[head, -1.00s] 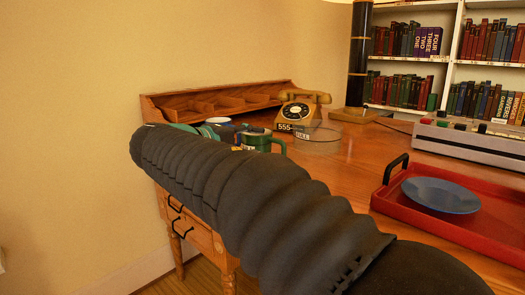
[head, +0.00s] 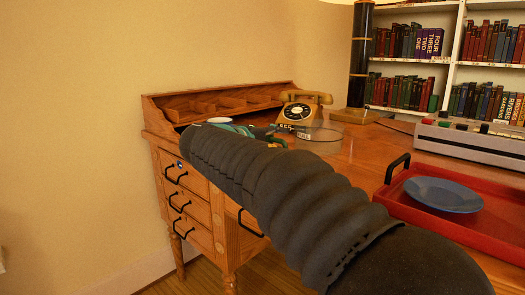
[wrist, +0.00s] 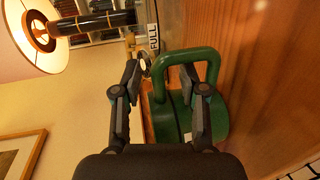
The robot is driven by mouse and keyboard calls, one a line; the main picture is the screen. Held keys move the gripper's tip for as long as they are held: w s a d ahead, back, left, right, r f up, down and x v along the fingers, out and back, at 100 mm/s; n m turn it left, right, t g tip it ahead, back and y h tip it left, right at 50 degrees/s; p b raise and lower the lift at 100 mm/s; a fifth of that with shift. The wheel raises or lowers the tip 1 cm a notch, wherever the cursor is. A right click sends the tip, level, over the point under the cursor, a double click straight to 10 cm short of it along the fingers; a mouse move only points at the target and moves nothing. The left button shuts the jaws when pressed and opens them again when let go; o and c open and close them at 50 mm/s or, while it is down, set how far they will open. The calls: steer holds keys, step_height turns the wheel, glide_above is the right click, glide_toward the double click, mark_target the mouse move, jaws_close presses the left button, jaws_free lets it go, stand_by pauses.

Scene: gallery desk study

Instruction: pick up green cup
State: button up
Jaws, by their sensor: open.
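The green cup (wrist: 216,118) shows large in the wrist view, with its handle (wrist: 188,54) at the top of the picture. My gripper (wrist: 167,85) is open, with one finger left of the cup and the other in front of the cup's body. I cannot tell whether either finger touches it. In the head view my gripper (head: 243,130) is above the desk, and only a small green part of the cup (head: 276,142) shows behind it. My arm hides the rest.
A red tray (head: 403,211) with a blue plate (head: 443,195) lies at right. A lamp (wrist: 38,34) shows in the wrist view.

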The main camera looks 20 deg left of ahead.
jaws_close()
steer(key=shift+r, duration=0.1)
steer(key=shift+r, duration=0.5)
step_height(320, 180, up, 4)
steer(key=shift+f+p, duration=0.25)
steer(key=shift+p, duration=0.4)
steer(key=s+d+r, duration=0.2)
steer(key=d+r, duration=0.4)
steer(key=d, duration=0.5)
steer(key=shift+s+d+r, duration=0.2)
steer(key=shift+d, duration=0.05)
